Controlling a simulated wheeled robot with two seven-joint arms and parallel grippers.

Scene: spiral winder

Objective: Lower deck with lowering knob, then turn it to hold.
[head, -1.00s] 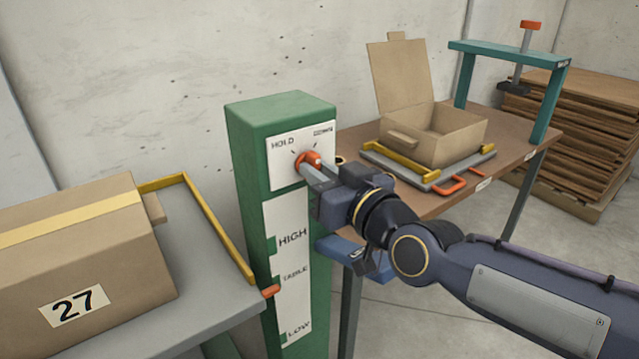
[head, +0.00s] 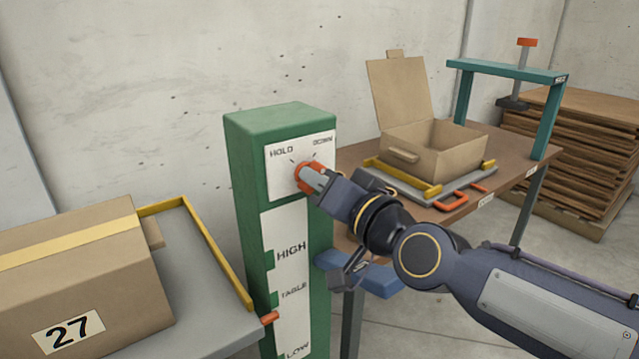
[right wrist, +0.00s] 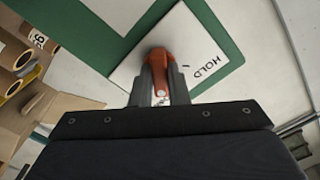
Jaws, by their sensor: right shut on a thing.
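The orange-red lowering knob (head: 309,174) is on the white plate near the top of the green post (head: 250,190), below the words HOLD and DOWN. My right gripper (head: 314,180) is shut on it. In the right wrist view, the knob (right wrist: 159,70) sits between the two fingertips, with HOLD at its right. The fingers hide part of the knob, and I cannot tell its exact angle. The grey deck (head: 205,290) with yellow rails carries a closed cardboard box (head: 95,265) marked 27. Its orange pointer (head: 270,317) is between TABLE and LOW on the scale. My left gripper is not in view.
A brown table (head: 365,155) at the right holds a grey tray (head: 480,180) with an open cardboard box (head: 432,150). A teal frame (head: 508,70) with a red-topped screw stands on it. Stacked brown boards (head: 575,140) are behind. My arm crosses in front of the table.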

